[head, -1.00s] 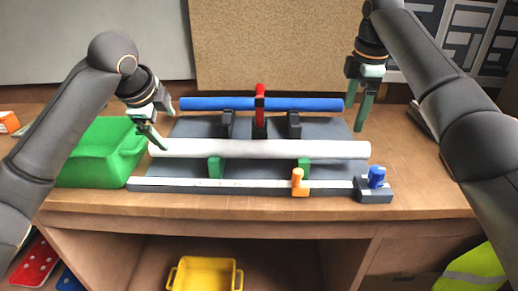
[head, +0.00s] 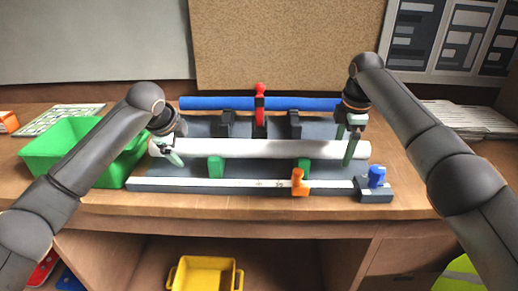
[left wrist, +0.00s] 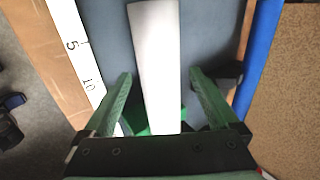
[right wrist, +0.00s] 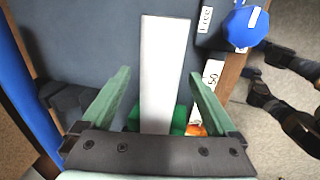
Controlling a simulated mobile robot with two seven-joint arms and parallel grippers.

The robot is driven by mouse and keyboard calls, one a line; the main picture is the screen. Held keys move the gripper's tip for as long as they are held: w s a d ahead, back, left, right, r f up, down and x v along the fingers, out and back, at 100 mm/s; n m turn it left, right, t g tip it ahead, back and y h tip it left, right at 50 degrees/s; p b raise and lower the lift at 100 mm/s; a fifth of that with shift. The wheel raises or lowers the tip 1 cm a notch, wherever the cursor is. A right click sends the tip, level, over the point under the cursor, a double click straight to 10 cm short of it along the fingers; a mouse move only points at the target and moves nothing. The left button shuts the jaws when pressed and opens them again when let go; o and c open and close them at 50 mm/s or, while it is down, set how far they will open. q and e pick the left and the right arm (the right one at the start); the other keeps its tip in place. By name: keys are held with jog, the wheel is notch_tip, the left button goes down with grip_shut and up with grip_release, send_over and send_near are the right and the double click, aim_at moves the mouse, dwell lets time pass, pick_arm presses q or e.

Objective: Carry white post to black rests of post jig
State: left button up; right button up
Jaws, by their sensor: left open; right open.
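The white post (head: 250,149) lies level across the two green rests (head: 216,167) of the post jig (head: 330,187). The black rests (head: 227,124) stand behind it, empty. My left gripper (head: 166,152) is open at the post's left end; in the left wrist view the post (left wrist: 156,60) runs between its fingers (left wrist: 163,85). My right gripper (head: 350,148) is open at the post's right end; in the right wrist view the post (right wrist: 162,70) runs between its fingers (right wrist: 160,85). Neither gripper closes on it.
A blue bar (head: 215,103) lies behind the black rests, with a red clamp (head: 260,90) at its middle. An orange stop (head: 299,183) and a blue knob (head: 376,176) sit on the front rail. A green bin (head: 60,150) stands at left. A yellow tray (head: 205,273) is below.

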pick_arm(q)
grip_shut()
pick_arm(e)
grip_shut()
dwell(0.6)
jog(key=shift+r, duration=0.1)
